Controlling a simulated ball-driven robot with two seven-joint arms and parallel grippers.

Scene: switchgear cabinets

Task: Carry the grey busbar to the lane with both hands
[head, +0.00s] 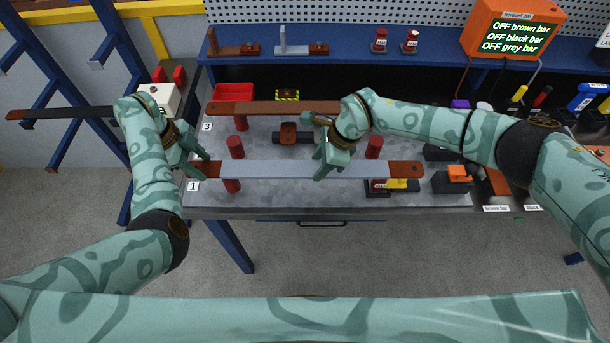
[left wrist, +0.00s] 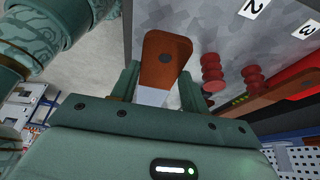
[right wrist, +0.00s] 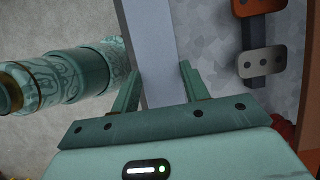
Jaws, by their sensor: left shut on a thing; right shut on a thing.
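The grey busbar (head: 270,169) is a long flat bar with copper-brown ends, lying left to right over the front part of the grey work plate (head: 300,200). My left gripper (head: 198,165) is shut on it near its left end; in the left wrist view the holed copper end (left wrist: 165,62) sticks out past the fingers. My right gripper (head: 328,168) is shut on the bar right of its middle; the right wrist view shows its grey face (right wrist: 153,50) between the fingers. Red insulators (head: 374,146) stand behind the bar, and another (head: 232,186) shows in front. Whether the bar touches any is unclear.
A brown bar (head: 270,108) lies behind, beside label 3 (head: 207,127). Label 1 (head: 193,185) is at the front left. A black bar (head: 60,114) rests on the blue rack at left. Tools and clamps crowd the right side. The orange display (head: 512,35) reads OFF for brown, black and grey bars.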

